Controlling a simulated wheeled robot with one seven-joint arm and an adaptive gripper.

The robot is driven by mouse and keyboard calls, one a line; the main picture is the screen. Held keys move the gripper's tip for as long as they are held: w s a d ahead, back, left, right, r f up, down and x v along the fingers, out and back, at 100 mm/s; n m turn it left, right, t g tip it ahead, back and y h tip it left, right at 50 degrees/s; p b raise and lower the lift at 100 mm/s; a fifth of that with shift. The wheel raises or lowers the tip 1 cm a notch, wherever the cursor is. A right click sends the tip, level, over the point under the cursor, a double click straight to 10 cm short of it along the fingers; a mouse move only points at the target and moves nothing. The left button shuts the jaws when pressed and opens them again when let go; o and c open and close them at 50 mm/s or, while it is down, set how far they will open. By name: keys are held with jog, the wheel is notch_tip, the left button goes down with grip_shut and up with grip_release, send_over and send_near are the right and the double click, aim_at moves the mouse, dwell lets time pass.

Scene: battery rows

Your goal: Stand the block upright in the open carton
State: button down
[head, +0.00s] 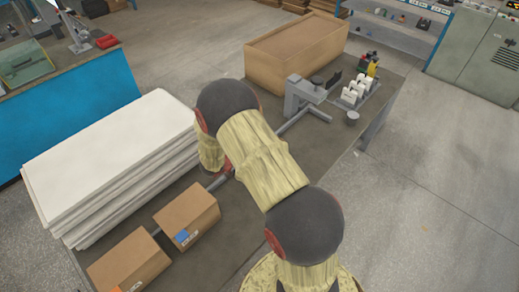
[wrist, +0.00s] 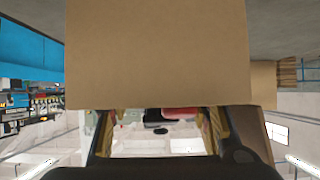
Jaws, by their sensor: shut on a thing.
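In the wrist view a plain brown block (wrist: 158,55) fills the upper middle, its near edge at my fingertips. My gripper (wrist: 158,125) shows one finger on each side below it and is shut on it. In the head view my gripper is hidden behind my bent arm, and I cannot make out the held block there. A large brown carton (head: 283,72) stands at the back of the table, beyond my arm. Its top shows a rim; I cannot tell how deep it is inside.
White stacked sheets (head: 110,165) lie left of my arm. Two cardboard boxes (head: 187,215) (head: 128,264) sit at the front. The right edge of the table (head: 330,150) is bare.

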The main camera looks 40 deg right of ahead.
jog(key=c, duration=1.2)
grip_release()
jog(key=shift+o, duration=0.2)
jog(key=shift+r, duration=0.1)
